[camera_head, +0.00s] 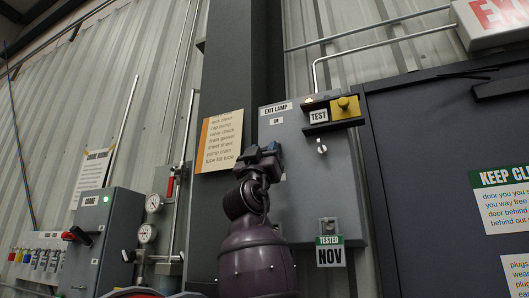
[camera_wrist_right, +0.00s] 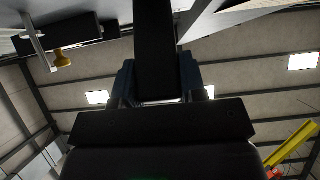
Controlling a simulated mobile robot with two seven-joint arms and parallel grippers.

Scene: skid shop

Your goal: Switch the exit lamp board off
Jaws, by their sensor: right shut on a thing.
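The exit lamp board (camera_head: 335,195) is a grey wall box with an "EXIT LAMP" label (camera_head: 276,108) and a small "ON" label (camera_head: 276,121). My right gripper (camera_head: 265,153) is at the board's left side, below the "ON" label. In the right wrist view its blue fingertips are shut on a dark lever (camera_wrist_right: 155,50) that runs up between them toward the board. In the head view the gripper hides most of the lever. I cannot tell the lever's full position. My left gripper is not in view.
A yellow knob (camera_head: 344,106) on a black bracket stands out beside a "TEST" label (camera_head: 318,116), with a small light knob (camera_head: 322,148) below. A "TESTED NOV" tag (camera_head: 329,252) hangs lower. A crane box (camera_head: 105,235) and gauges (camera_head: 148,232) are left; a dark door (camera_head: 425,180) is right.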

